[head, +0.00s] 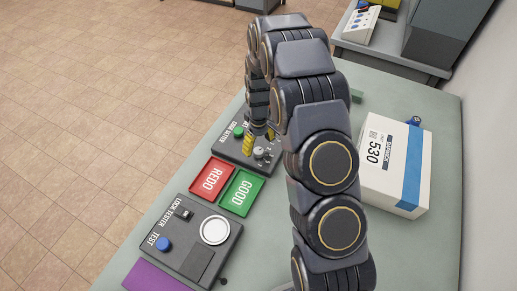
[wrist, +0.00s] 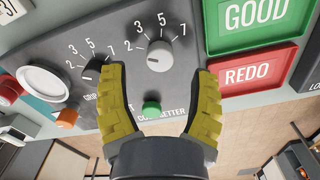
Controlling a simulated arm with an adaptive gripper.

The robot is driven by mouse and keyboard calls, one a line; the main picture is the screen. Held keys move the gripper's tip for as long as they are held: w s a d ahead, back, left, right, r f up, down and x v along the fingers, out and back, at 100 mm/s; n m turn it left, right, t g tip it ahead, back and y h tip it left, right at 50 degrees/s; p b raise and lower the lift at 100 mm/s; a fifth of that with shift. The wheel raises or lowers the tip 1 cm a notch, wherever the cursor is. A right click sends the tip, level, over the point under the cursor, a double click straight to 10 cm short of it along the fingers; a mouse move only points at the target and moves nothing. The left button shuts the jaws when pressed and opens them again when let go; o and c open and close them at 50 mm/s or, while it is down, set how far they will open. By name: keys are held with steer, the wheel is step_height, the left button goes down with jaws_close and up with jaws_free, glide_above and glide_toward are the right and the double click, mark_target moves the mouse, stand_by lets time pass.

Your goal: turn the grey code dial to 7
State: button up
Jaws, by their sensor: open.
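The grey code dial (wrist: 160,55) sits on the dark code setter panel (wrist: 120,30) in the wrist view, with 2, 3, 5 and 7 printed around it. A small pale mark on the dial faces left, roughly toward the 2, but it is too small to be sure. My gripper (wrist: 160,78) is open. Its yellow fingers stand on either side of the dial's lower area, and nothing is held between them. In the head view the dial (head: 262,153) shows just below my gripper (head: 259,142), partly crowded by my arm.
A black dial (wrist: 91,72) with its own numbers lies left of the grey one. A green button (wrist: 151,109) lies between the fingers. GOOD (head: 242,192) and REDO (head: 210,178) trays adjoin the panel. A lock tester (head: 185,262) and a white box (head: 392,170) stand nearby.

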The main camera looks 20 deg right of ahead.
mark_target(259, 150)
steer(key=shift+f, duration=1.6)
steer(key=shift+c, duration=0.4)
jaws_close()
